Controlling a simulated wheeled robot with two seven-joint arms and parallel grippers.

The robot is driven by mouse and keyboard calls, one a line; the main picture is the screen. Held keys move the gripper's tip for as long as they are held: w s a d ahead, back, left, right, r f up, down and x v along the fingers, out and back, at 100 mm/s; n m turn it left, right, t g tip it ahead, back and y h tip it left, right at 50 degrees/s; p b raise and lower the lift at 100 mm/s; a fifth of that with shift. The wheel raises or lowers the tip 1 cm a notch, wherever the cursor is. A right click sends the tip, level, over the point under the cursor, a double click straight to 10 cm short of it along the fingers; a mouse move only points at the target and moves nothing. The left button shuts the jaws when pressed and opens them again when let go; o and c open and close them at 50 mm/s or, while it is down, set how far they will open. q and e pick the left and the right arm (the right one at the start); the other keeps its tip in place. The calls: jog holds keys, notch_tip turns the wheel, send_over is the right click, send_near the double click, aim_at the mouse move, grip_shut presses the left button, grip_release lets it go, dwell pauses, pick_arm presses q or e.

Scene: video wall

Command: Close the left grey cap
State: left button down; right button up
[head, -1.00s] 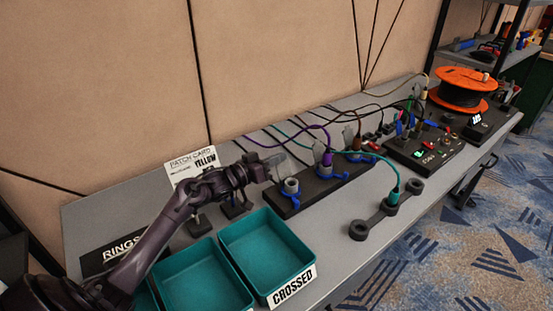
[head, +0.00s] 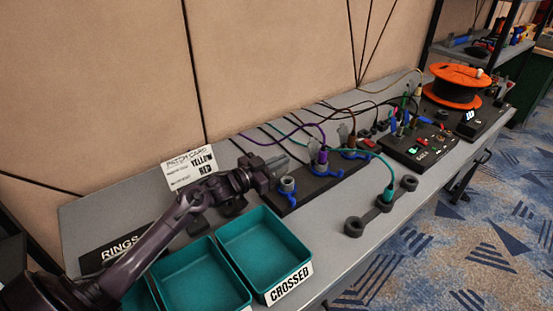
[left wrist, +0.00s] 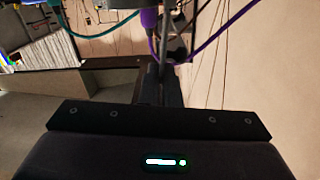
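A black panel (head: 310,184) on the bench carries a row of sockets with blue latches. The left socket (head: 288,185) is grey and round, and its top shows no cap lying over it. My left gripper (head: 281,164) is just above and behind this socket; its narrow fingers look close together. The left grey cap cannot be told apart from the fingers. A grey cap stands raised behind the middle socket, which has a purple plug (head: 322,157). In the left wrist view the fingers (left wrist: 160,86) look shut, with the purple plug (left wrist: 149,18) beyond. My right gripper is not in view.
Teal trays (head: 262,247) stand in front, one marked CROSSED. A patch card (head: 189,168) leans at the wall. A teal-cable plug stands in a dark holder (head: 382,203) to the right. Cables hang behind the panel, near the gripper.

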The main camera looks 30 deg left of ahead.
pick_arm(q)
jog(key=shift+s+d+m, duration=0.1)
jog(key=shift+d+m, duration=0.15)
jog(key=shift+m, duration=0.25)
jog(key=c, duration=1.6)
grip_release()
jog(key=shift+c, duration=0.2)
